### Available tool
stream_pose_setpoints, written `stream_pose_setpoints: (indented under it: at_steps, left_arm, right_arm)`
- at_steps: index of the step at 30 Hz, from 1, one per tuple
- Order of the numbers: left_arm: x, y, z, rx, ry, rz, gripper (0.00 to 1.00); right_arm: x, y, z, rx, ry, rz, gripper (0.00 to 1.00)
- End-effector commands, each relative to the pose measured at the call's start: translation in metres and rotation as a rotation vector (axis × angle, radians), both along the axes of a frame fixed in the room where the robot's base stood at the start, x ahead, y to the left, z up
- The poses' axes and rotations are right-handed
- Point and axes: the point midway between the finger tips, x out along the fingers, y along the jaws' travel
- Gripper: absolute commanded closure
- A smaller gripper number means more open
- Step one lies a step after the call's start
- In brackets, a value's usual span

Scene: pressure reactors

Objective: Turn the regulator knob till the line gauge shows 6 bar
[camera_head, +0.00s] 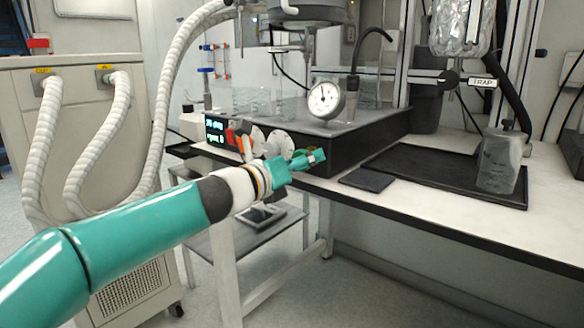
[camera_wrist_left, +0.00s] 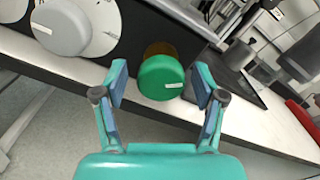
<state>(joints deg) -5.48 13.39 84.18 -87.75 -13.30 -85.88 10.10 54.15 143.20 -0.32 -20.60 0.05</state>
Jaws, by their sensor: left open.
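A green round knob with a small white label (camera_wrist_left: 161,77) sits on the front of a black box, with a brass-coloured part behind it. My left gripper (camera_wrist_left: 159,90) is open, with one finger on each side of this knob. No clear contact shows. In the head view the left gripper (camera_head: 314,157) is at the box's front and mostly hides the knob. A round white-faced gauge (camera_head: 325,99) stands above the box. Its needle points roughly up, but its numbers are too small to read. My right gripper is not in view.
Grey round dials (camera_wrist_left: 62,27) sit left of the green knob. A lit display (camera_head: 214,132) is at the box's left end. A black tray (camera_head: 435,180) holding a grey block (camera_head: 500,160) lies to the right. White hoses (camera_head: 125,130) hang at left.

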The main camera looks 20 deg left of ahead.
Motion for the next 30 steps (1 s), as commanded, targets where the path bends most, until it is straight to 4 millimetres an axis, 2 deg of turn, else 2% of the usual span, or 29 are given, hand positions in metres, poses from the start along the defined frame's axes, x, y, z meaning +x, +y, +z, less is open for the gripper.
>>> stream_pose_setpoints:
  at_steps: [5, 18, 24, 30]
  left_arm:
    - [-0.017, 0.008, 0.001, -0.001, -0.001, 0.002, 0.3]
    - [-0.095, 0.036, -0.001, 0.001, 0.0, 0.002, 0.3]
    - [-0.11, 0.04, -0.002, 0.0, 0.001, 0.0, 0.3]
    - [-0.111, 0.041, -0.002, 0.001, 0.002, 0.0, 0.3]
  right_arm:
    - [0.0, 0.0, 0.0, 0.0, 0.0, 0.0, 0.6]
    - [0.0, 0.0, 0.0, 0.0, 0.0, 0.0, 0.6]
    - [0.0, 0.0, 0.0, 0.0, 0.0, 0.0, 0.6]
    - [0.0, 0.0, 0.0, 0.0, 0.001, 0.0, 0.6]
